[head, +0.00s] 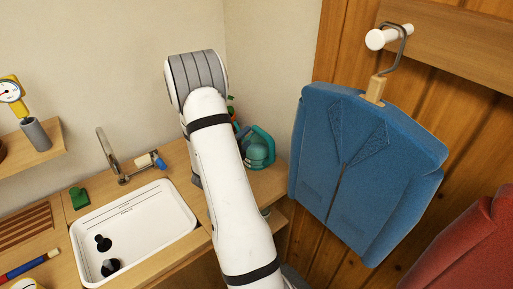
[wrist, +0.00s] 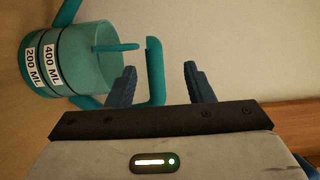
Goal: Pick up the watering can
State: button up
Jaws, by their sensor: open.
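The teal watering can (head: 257,152) stands on the wooden counter to the right of my arm in the head view, partly hidden by the arm. In the wrist view the can (wrist: 85,62) is at upper left, with white labels reading 200 ML and 400 ML. Its looped handle (wrist: 155,72) reaches right and appears between my fingers, nearer the left one. My gripper (wrist: 160,78) is open, with two dark blue fingers apart. I cannot tell whether a finger touches the handle. In the head view my gripper is hidden behind my arm.
A white sink (head: 140,225) with a tap (head: 108,152) is left of my arm. A green block (head: 79,198) stands by the sink. A blue jacket (head: 362,165) hangs from a peg (head: 378,38) close on the right. The wall is close behind the can.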

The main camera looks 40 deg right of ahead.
aim_at(255, 131)
jog(key=x, duration=0.2)
jog(key=p+x, duration=0.1)
jog(key=x, duration=0.2)
jog(key=f+x, duration=0.1)
jog(key=x, duration=0.1)
jog(key=shift+s+d+p, duration=0.15)
jog(key=shift+d+p, duration=0.2)
jog(key=shift+p, duration=0.05)
jog(key=shift+c, duration=0.4)
grip_shut()
jog(key=shift+r, duration=0.1)
dwell(0.5)
